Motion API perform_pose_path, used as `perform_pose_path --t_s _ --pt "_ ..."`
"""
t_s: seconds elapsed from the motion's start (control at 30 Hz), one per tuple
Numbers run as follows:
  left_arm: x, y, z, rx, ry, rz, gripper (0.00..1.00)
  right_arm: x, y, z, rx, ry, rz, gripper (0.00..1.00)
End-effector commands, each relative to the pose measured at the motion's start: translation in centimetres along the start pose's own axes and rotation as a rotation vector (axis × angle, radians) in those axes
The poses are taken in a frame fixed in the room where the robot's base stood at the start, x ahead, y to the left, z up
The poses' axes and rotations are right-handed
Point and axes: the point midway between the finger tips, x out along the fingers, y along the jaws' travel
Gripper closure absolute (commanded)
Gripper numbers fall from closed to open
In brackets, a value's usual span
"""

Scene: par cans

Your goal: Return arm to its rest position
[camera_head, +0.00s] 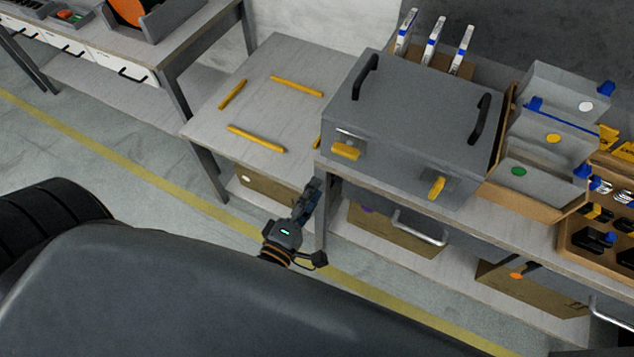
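My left gripper (310,192) shows in the middle of the head view, in front of the workbench's front edge, beside a table leg. Its dark fingers point up and away from me and look close together from this angle, so I cannot tell whether they are open or shut. I see no object in them. The dark wrist with a small green light (284,233) is just below the fingers. The rest of that arm is hidden behind my dark body. My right gripper is not in view.
A grey case (415,100) with black handles and yellow latches stands on the bench. Yellow bars (257,138) lie on the light tabletop (225,125) to its left. Boxes (395,230) sit on the shelf below. The floor by the yellow line (150,177) is clear.

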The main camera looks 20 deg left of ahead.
Motion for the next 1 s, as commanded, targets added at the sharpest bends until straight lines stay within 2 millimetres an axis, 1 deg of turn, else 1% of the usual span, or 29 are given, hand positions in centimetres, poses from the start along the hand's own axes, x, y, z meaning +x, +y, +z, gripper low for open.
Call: perform_pose_path --t_s 0.47,0.57,0.67,0.77,0.8,0.87,0.9,0.97,1.0 --pt "0.0 0.0 0.0 0.0 0.0 0.0 0.62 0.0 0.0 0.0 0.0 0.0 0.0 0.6" --pt "0.0 -0.8 0.1 0.025 -0.007 -0.015 0.62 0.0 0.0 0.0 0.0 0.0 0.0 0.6" --pt "-0.1 -4.1 0.4 0.127 -0.041 -0.078 0.62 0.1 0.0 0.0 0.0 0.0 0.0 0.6" --pt "-0.9 -10.1 0.7 0.309 -0.112 -0.195 0.62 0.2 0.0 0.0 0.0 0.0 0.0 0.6" --pt "-1.6 -13.1 0.8 0.398 -0.152 -0.254 0.62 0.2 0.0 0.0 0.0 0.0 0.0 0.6" --pt "-2.9 -17.5 0.7 0.532 -0.221 -0.344 0.62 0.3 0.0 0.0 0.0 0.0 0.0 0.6" --pt "-4.0 -20.4 0.5 0.62 -0.272 -0.404 0.62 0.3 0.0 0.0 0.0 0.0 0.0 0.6" --pt "-5.9 -24.6 0.1 0.743 -0.355 -0.494 0.62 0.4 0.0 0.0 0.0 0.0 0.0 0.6" --pt "-7.4 -27.2 -0.2 0.821 -0.414 -0.553 0.62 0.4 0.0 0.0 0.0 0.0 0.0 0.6"
